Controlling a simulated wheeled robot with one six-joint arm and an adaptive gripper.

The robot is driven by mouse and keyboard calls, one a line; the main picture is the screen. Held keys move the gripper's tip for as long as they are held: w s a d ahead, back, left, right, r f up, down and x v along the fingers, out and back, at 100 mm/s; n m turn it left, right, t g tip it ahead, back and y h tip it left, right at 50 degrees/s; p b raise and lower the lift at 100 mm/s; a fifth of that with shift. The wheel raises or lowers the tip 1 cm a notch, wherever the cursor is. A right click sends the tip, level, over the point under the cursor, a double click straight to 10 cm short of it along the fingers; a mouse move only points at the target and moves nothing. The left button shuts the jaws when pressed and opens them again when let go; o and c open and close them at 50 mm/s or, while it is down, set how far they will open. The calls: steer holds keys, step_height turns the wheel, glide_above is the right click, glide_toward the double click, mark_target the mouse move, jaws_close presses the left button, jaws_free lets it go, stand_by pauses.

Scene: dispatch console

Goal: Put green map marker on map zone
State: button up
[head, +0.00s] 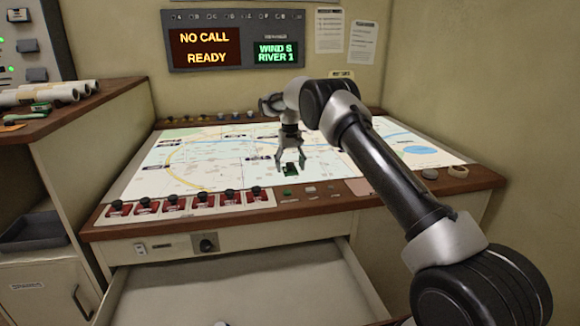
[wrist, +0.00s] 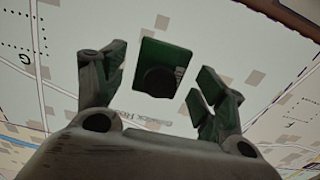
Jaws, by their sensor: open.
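The green map marker (head: 290,170) is a small dark green block with a dark round part on it. It sits on the lit map (head: 215,172), near the map's front edge. In the wrist view the marker (wrist: 178,57) shows between and just beyond the fingertips. My gripper (head: 290,160) points down over the marker with its fingers spread. In the wrist view the open gripper (wrist: 157,78) has a gap on both sides of the marker. I cannot tell whether the marker touches the map or which printed area counts as the zone.
Red-based switches (head: 190,201) line the front left edge. A small green piece (head: 287,191) lies on the front wooden edge. A tape roll (head: 458,171) stands at the right. The drawer (head: 235,285) below is open. Paper rolls (head: 45,93) lie on the left cabinet.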

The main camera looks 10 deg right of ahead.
mark_target(290, 164)
step_height(290, 164, up, 12)
steer(key=s+d+r+t, duration=0.1)
steer(key=s+d+r, duration=0.1)
steer(key=s+r, duration=0.3)
steer(key=s+d+r, duration=0.3)
steer(key=r, duration=0.5)
steer(key=s+d+r+t, duration=0.1)
steer(key=s+d+r, duration=0.1)
steer(key=s+r, duration=0.35)
steer(key=s+d+r, duration=0.2)
steer(key=s+d, duration=0.1)
steer(key=s, duration=0.6)
steer(key=s+d+t, duration=0.1)
steer(key=s+d, duration=0.2)
steer(key=s, duration=1.5)
steer(key=s+d+f, duration=0.1)
steer(key=s+f, duration=0.4)
steer(key=s, duration=0.2)
steer(key=s+f+t, duration=0.1)
steer(key=s+f, duration=0.4)
steer(key=s, duration=0.3)
steer(key=shift+s+d, duration=0.3)
steer(key=shift+d, duration=0.1)
steer(key=shift+c, duration=0.3)
